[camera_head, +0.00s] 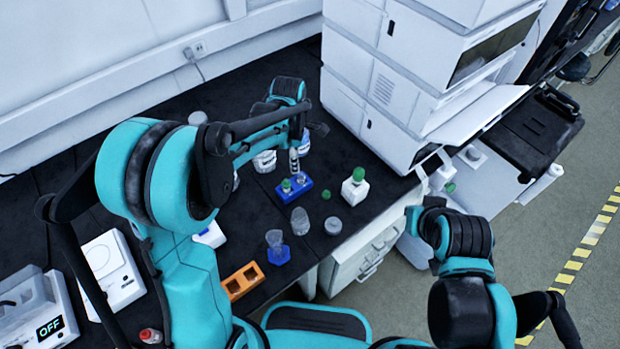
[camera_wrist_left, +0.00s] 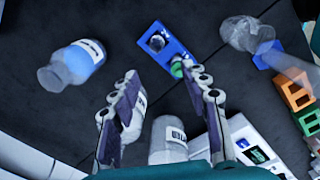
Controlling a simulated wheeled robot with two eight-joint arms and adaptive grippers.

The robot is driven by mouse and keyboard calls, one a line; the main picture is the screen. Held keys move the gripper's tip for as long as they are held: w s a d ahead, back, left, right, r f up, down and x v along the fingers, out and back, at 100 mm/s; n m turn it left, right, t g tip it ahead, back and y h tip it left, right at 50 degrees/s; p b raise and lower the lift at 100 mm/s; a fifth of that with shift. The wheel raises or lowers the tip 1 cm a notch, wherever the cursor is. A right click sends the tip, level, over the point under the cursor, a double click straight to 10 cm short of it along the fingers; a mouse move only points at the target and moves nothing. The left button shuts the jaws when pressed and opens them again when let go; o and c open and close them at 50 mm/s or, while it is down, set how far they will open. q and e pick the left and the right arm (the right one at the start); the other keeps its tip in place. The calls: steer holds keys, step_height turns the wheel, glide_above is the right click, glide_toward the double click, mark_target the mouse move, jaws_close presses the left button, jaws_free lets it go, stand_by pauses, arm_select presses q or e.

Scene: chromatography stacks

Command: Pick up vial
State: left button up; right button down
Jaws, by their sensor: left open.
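A small blue rack (camera_head: 303,190) stands on the black bench; it also shows in the left wrist view (camera_wrist_left: 182,52). A green-capped vial (camera_head: 287,186) stands in its left part in the head view; its green cap (camera_wrist_left: 177,68) shows just beyond my fingertips in the wrist view. A clear round vial top (camera_wrist_left: 157,42) shows in the rack's other end. My left gripper (camera_head: 294,162) is above the bench, behind the rack. In the wrist view its two fingers (camera_wrist_left: 164,82) are spread with nothing gripped. My right arm is at the right; its gripper is not visible.
A white green-capped bottle (camera_head: 355,188), a loose green cap (camera_head: 326,194) and a clear jar (camera_head: 300,221) stand right and front of the rack. An orange rack (camera_head: 243,281) is nearer. A labelled bottle (camera_wrist_left: 170,143) sits low between the fingers. White instrument stacks (camera_head: 375,90) rise behind.

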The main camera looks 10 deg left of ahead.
mark_target(300, 175)
arm_select(q)
steer(key=shift+w+d+f+n+g, duration=0.15)
steer(key=shift+w+d+f+n, duration=0.2)
steer(key=shift+f, duration=0.2)
steer(key=shift+w+d+f+n+g, duration=0.15)
steer(key=shift+w+d+f+n, duration=0.15)
steer(key=shift+f, duration=0.6)
step_height(300, 175, down, 7)
steer(key=b, duration=0.3)
steer(key=shift+s+f+b, duration=0.1)
steer(key=shift+f+b, duration=0.1)
steer(key=shift+b, duration=0.15)
steer(key=shift+r, duration=0.1)
steer(key=c, duration=0.9)
